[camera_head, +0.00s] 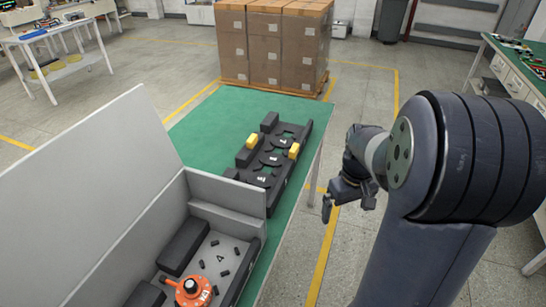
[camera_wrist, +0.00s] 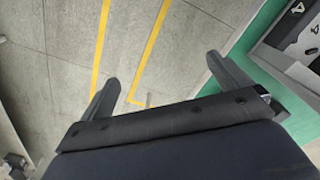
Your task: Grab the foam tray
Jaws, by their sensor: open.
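A long dark tray, which looks like the foam tray (camera_head: 284,179), lies on the green table top, beyond the grey box. It has shaped recesses, pale markings and a yellow block on each long side. Its recesses look empty. My gripper (camera_head: 347,203) hangs over the floor to the right of the table, apart from the tray. In the wrist view my gripper (camera_wrist: 161,72) has its two fingers wide apart with nothing between them, only floor behind. Dark, marked parts show at that view's upper right corner; I cannot tell whether they are the tray.
A grey open box (camera_head: 228,192) with a raised lid stands at the table's near left, holding an orange round part (camera_head: 187,291) and dark blocks. The green table (camera_head: 200,130) has bare room beyond it. Stacked cartons (camera_head: 275,45) stand behind.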

